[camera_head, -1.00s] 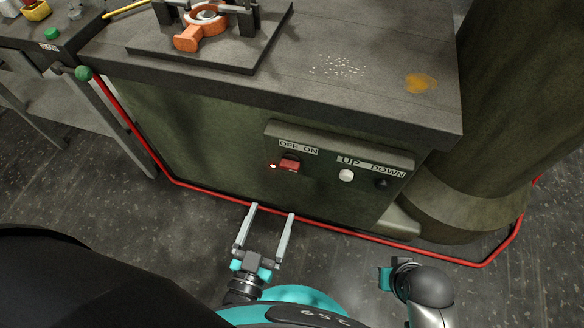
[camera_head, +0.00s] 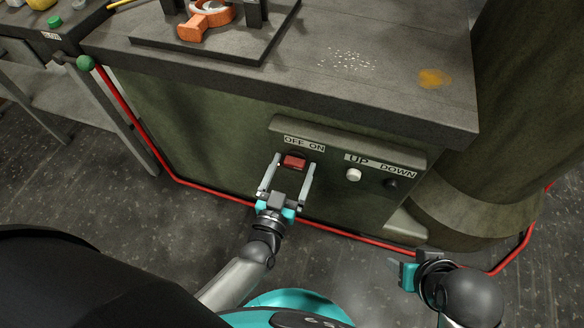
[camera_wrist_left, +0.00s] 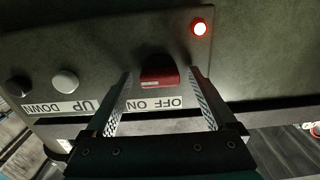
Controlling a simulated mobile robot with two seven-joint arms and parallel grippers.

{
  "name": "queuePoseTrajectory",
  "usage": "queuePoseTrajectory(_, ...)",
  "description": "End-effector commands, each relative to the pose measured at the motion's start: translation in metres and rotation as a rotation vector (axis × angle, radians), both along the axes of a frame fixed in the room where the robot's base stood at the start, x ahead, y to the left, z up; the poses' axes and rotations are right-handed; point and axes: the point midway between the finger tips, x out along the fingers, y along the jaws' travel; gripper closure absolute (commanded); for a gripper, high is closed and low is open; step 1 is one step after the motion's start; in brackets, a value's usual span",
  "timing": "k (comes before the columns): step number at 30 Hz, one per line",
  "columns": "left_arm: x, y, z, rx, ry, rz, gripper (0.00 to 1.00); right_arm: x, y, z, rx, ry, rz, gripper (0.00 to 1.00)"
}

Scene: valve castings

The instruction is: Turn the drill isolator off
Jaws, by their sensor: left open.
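The drill isolator is a red switch (camera_head: 294,162) on the front of the dark green cabinet, under an OFF ON label (camera_head: 304,144). In the left wrist view the red switch (camera_wrist_left: 160,78) appears upside down, near a lit red lamp (camera_wrist_left: 199,27). The head view does not show the lamp clearly. My left gripper (camera_head: 296,161) is open, its fingers pointing at the panel on either side of the switch. I cannot tell whether they touch it. My right gripper (camera_head: 400,272) is low at the right, away from the panel, its fingers mostly hidden.
A white UP button (camera_head: 353,175) and a black DOWN button (camera_head: 391,185) sit right of the switch. A panel hood (camera_head: 345,141) juts out above. A red rail (camera_head: 345,231) runs low across the front. The worktop (camera_head: 400,105) overhangs above.

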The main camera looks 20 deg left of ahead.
Motion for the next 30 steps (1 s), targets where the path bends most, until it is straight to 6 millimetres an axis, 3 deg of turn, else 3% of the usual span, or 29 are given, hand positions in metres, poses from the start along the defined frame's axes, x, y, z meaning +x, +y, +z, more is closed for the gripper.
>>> queuePoseTrajectory(3, -0.0002, -0.0001, 0.0001, 0.000, 0.000, 0.000, 0.10, -0.0001, -0.0001, 0.0001, 0.000, 0.000, 0.000, 0.50)
queuePoseTrajectory(26, -0.0007, -0.0001, -0.0002, 0.001, 0.000, 0.000, 0.95, -0.0001, -0.0002, -0.0003, 0.000, 0.000, 0.000, 0.50)
queuePoseTrajectory(30, -0.0007, -0.0001, -0.0002, -0.003, 0.000, -0.001, 0.96, -0.0001, -0.0001, -0.0002, 0.000, 0.001, 0.000, 0.50)
